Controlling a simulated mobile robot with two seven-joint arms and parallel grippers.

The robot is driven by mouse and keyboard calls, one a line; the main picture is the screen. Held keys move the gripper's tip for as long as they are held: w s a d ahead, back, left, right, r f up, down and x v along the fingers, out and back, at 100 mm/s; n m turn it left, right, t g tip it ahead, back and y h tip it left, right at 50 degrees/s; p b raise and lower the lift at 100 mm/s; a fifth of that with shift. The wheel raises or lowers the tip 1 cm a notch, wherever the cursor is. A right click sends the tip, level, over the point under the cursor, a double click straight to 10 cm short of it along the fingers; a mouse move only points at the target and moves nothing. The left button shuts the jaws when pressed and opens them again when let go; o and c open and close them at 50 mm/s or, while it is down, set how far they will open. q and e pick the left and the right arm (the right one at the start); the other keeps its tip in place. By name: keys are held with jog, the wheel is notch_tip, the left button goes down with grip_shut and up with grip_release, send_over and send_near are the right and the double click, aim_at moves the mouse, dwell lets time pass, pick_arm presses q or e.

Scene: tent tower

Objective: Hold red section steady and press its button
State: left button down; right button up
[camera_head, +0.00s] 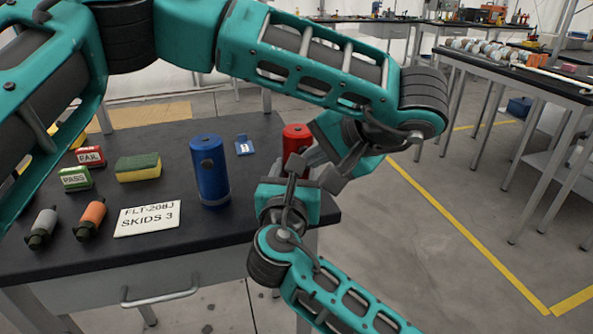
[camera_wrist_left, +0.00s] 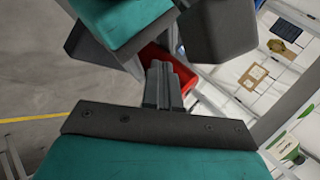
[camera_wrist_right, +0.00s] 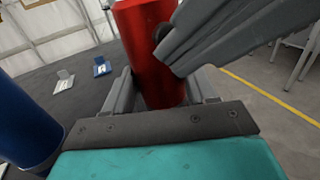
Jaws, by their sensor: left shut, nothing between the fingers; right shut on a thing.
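The red section (camera_head: 295,134) is an upright red cylinder at the table's right end, partly hidden by my grippers in the head view. My right gripper (camera_wrist_right: 160,88) is shut on it, one finger on each side. A dark round button (camera_wrist_right: 160,33) shows on its side in the right wrist view. My left gripper (camera_head: 303,161) is shut and empty, its fingers pointing at the red section. In the right wrist view its tips are beside the button; I cannot tell if they touch it. In the left wrist view the closed fingers (camera_wrist_left: 163,85) are before the red surface (camera_wrist_left: 170,62).
A blue cylinder (camera_head: 211,172) stands left of the red one, with a small blue stand (camera_head: 244,146) behind. A sign card (camera_head: 147,219), sponge (camera_head: 138,167), PASS block (camera_head: 75,179), FAIL block (camera_head: 90,157) and grey and orange cylinders occupy the table's left part.

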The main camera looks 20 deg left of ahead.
dwell(0.4)
pick_arm(q)
jog(key=shift+s+d, duration=0.25)
jog(key=shift+s, duration=0.1)
jog(key=shift+s+d, duration=0.9)
jog(key=shift+s, duration=0.3)
jog(key=shift+s+d, duration=0.9)
jog(key=shift+s, duration=0.3)
pick_arm(e)
jog(key=o, duration=1.5)
jog(key=shift+f, duration=0.1)
jog(key=shift+s, duration=0.1)
